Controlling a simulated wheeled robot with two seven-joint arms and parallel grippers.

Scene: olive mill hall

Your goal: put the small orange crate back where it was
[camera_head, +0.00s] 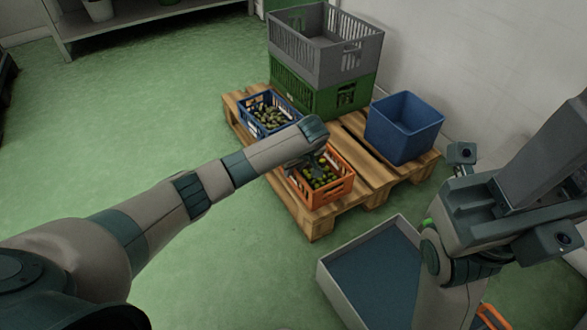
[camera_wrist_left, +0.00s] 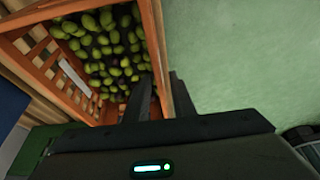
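The small orange crate (camera_head: 334,191), with green and dark olives in it, is at the front corner of the wooden pallet. It looks upright and level; I cannot tell whether its bottom touches the boards. My left gripper (camera_head: 300,167) reaches over it from the left. In the left wrist view my left gripper (camera_wrist_left: 162,82) has one finger inside and one outside the wall of the orange crate (camera_wrist_left: 86,95), with the wall filling the narrow gap between them.
The wooden pallet (camera_head: 367,182) also bears a blue crate of olives (camera_head: 266,128), stacked grey (camera_head: 322,62) and green (camera_head: 345,95) crates, and a blue bin (camera_head: 400,140). A grey-walled tray (camera_head: 345,293) is in front. An orange edge (camera_head: 492,317) shows at bottom right.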

